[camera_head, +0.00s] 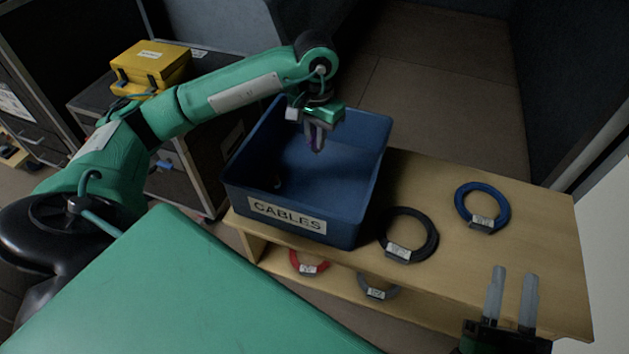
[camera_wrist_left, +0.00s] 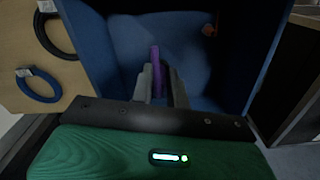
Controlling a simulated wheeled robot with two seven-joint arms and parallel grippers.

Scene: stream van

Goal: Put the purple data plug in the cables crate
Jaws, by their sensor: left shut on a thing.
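The blue cables crate (camera_head: 300,222) stands on the left part of the wooden bench, its CABLES label facing front. Its wall also shows in the left wrist view (camera_wrist_left: 92,50). My left gripper (camera_head: 316,146) hangs over the crate's opening, pointing down. It is shut on the purple data plug (camera_wrist_left: 155,68), which shows between the fingers in the left wrist view, above the crate floor. In the head view the plug is small and dark at the fingertips. My right gripper (camera_head: 511,298) is open and empty at the lower right, by the bench's front edge.
A black cable coil (camera_head: 432,235) and a blue coil (camera_head: 507,207) lie on the bench (camera_head: 540,245) right of the crate. Red (camera_head: 305,267) and grey (camera_head: 378,292) coils lie on the lower shelf. A yellow case (camera_head: 150,66) sits on a black case at the left.

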